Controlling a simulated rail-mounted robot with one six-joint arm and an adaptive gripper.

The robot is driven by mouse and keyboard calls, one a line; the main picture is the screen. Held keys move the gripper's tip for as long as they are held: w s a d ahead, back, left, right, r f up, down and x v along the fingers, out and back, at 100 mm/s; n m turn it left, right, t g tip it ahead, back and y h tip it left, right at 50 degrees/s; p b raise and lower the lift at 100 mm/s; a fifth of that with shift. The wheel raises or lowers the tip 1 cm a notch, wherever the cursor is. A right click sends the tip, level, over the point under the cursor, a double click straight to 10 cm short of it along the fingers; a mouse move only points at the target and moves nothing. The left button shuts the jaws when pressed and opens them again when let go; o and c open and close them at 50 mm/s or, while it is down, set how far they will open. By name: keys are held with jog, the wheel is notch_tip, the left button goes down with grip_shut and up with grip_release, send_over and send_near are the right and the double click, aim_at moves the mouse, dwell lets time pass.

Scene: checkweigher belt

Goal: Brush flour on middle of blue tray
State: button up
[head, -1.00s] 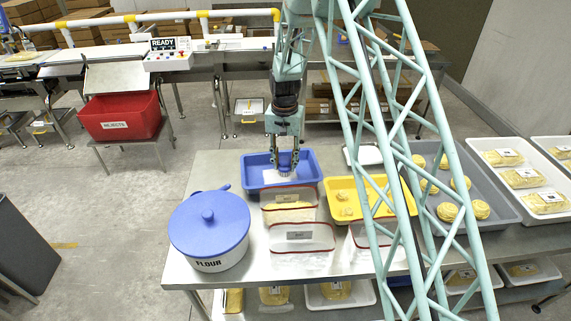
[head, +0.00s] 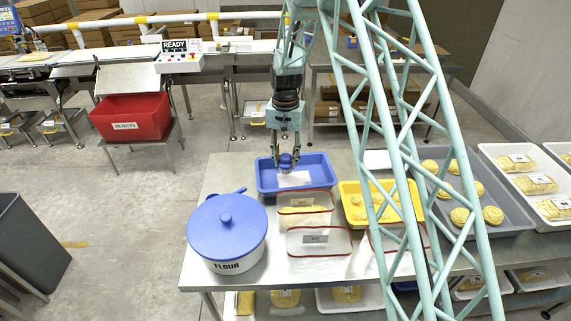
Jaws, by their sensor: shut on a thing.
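The blue tray (head: 322,172) lies at the back of the steel table, with a white patch (head: 293,180) on its floor. My gripper (head: 286,152) points down over the left-middle part of the tray. It is shut on a small blue brush (head: 287,161) with a rounded blue top. The brush is over or at the white patch; I cannot tell whether its bristles touch the tray. The flour pot (head: 226,228), white with a blue lid and the word FLOUR, stands at the front left with its lid on.
Clear red-rimmed containers (head: 318,243) stand just in front of the blue tray. A yellow tray (head: 352,212) with dough pieces is to the right, and a grey tray (head: 510,218) with round dough lies beyond it. A red rejects bin (head: 131,117) stands at the back left.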

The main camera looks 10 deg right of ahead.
aim_at(286, 156)
jog(key=shift+s+r+p, duration=0.1)
jog(key=shift+r+p, duration=0.6)
jog(key=shift+r, duration=1.4)
jog(key=shift+d, duration=0.1)
